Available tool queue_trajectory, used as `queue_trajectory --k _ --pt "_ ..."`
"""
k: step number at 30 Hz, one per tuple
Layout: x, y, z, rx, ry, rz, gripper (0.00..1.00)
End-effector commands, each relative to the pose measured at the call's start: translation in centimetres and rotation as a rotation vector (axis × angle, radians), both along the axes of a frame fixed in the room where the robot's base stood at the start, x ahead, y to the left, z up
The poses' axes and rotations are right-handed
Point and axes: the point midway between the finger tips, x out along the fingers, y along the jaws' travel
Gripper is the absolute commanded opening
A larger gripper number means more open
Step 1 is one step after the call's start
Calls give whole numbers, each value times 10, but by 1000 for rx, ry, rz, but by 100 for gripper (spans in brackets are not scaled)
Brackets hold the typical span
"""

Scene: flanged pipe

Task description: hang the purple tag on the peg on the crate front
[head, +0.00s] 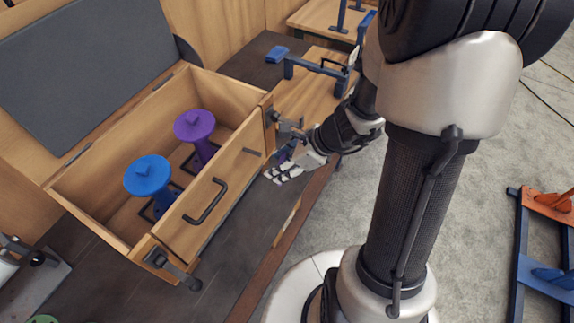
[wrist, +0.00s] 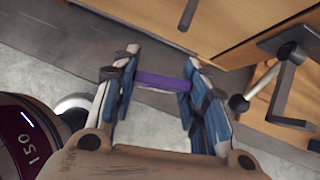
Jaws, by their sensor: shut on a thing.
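My gripper (head: 284,172) is beside the right end of the crate front, low and outside the crate (head: 232,170). In the wrist view my gripper (wrist: 160,88) is shut on the purple tag (wrist: 162,82), which shows as a narrow purple bar between the blue-padded fingers. In the head view only a little purple shows at the fingers. A short dark peg (head: 252,152) stands out from the crate front, left of and above my gripper. In the wrist view the peg (wrist: 188,14) is at the top, apart from the tag.
The open crate holds a blue spool-like piece (head: 148,185) and a purple one (head: 196,135). A handle (head: 205,200) and a latch (head: 288,125) stick out from the front. The latch (wrist: 290,50) is right of my fingers in the wrist view. Dark bench top lies below.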

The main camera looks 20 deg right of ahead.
Motion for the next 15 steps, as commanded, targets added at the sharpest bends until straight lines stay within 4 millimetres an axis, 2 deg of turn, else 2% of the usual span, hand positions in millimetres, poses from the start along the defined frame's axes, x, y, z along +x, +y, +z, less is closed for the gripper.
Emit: queue_trajectory --k 15 --pt "21 16 -1 0 0 2 24"
